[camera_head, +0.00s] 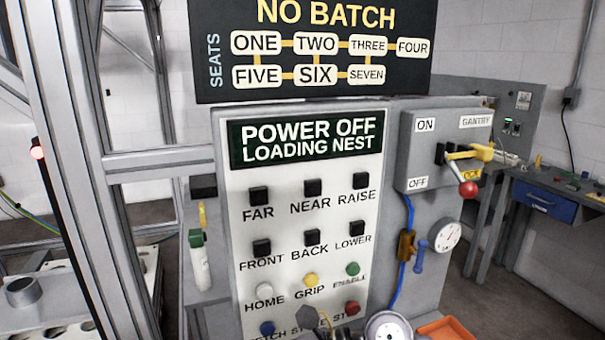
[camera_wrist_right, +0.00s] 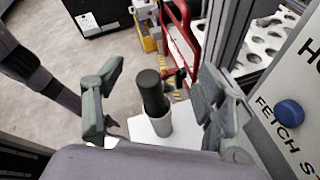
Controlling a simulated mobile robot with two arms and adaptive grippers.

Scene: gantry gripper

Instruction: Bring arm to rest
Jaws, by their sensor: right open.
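My right gripper (camera_wrist_right: 158,88) is open in the right wrist view, its two grey-green fingers spread wide apart. A dark cylinder standing in a white sleeve (camera_wrist_right: 153,95) shows between the fingers in the picture. I cannot tell how far below them it is, and nothing is visibly gripped. The blue FETCH button (camera_wrist_right: 289,113) is to the right of the fingers, apart from them.
The control panel (camera_head: 236,230) with several buttons stands in front, under a display reading NO BATCH (camera_head: 312,96). A switch box (camera_head: 405,165) with a red-tipped lever is at right. A grey frame (camera_head: 160,162) is at left. An orange tray (camera_head: 447,330) is low at right.

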